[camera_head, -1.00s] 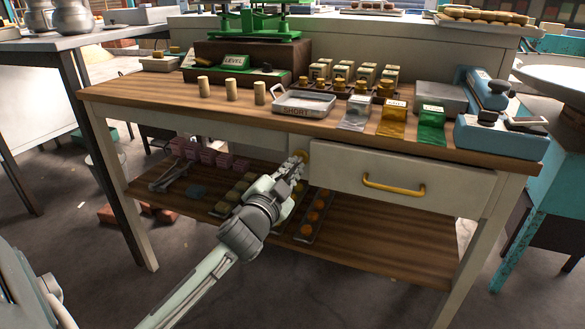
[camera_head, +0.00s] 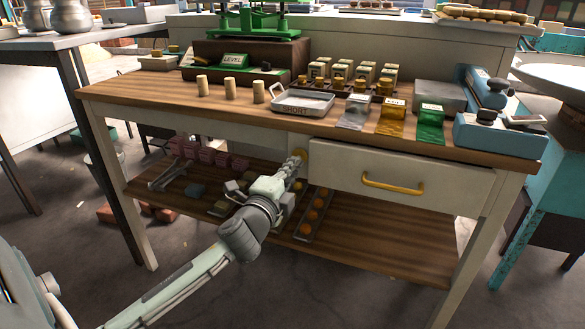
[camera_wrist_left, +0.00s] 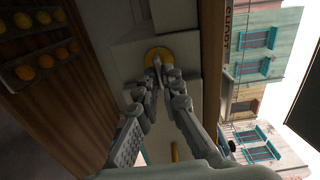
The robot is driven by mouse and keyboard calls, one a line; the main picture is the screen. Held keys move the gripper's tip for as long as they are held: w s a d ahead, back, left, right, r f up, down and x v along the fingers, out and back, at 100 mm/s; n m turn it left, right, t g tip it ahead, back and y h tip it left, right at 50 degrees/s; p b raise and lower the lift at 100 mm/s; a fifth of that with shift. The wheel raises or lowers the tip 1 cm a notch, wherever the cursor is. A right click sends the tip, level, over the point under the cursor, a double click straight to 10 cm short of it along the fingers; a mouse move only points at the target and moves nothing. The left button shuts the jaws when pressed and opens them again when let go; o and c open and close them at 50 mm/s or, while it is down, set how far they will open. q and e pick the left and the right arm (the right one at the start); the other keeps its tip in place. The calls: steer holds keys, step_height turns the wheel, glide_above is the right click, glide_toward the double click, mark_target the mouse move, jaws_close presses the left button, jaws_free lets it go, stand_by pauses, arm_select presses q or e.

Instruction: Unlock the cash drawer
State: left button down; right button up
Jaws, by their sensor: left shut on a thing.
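The cash drawer (camera_head: 440,200) is a pale front with a gold bar handle (camera_head: 392,183), under the right half of the wooden workbench; it looks shut. A round gold lock plate (camera_head: 303,154) sits just left of the drawer. It also shows as a yellow disc in the left wrist view (camera_wrist_left: 158,54). My left gripper (camera_head: 297,158) is right at this plate. In the left wrist view its fingers (camera_wrist_left: 157,75) are closed together on a small grey piece in front of the disc, which looks like a key. The fingers hide most of it. My right gripper is not in view.
The workbench top (camera_head: 150,92) carries a metal tray (camera_head: 302,103), several small packets and a blue device (camera_head: 497,135). Below, the lower shelf (camera_head: 375,240) holds pink blocks and a tray of orange round pieces (camera_head: 314,218). The space before the drawer is clear.

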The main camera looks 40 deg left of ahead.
arm_select(q)
steer(key=shift+m, duration=0.3)
stand_by(0.4)
steer(key=c, duration=1.7)
jaws_free()
steer(key=shift+s, duration=0.1)
steer(key=v, duration=1.2)
